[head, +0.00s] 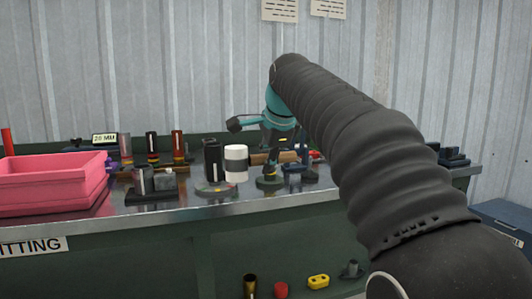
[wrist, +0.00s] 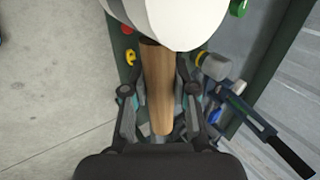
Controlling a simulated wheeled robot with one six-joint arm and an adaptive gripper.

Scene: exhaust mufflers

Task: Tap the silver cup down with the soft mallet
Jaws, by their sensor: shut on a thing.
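My gripper (head: 284,155) is shut on the wooden handle of the soft mallet, above the bench on the right side of the tools. The mallet's white head (head: 236,163) points left, beside a black cylinder. In the wrist view, the handle (wrist: 158,95) runs between the fingers and the large white head (wrist: 170,20) fills the top. A silver cylinder (head: 126,147) stands at the left of the back row. Another small silver piece (head: 145,180) shows at a black fixture (head: 160,183). I cannot tell which is the silver cup. The wrist view shows neither.
A pink bin (head: 50,185) takes the bench's left end. The black cylinder (head: 212,160) stands near a round base (head: 215,188). Dark and brown cylinders (head: 178,146) stand at the back. A grey-headed tool (wrist: 215,67) lies right of my gripper in the wrist view.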

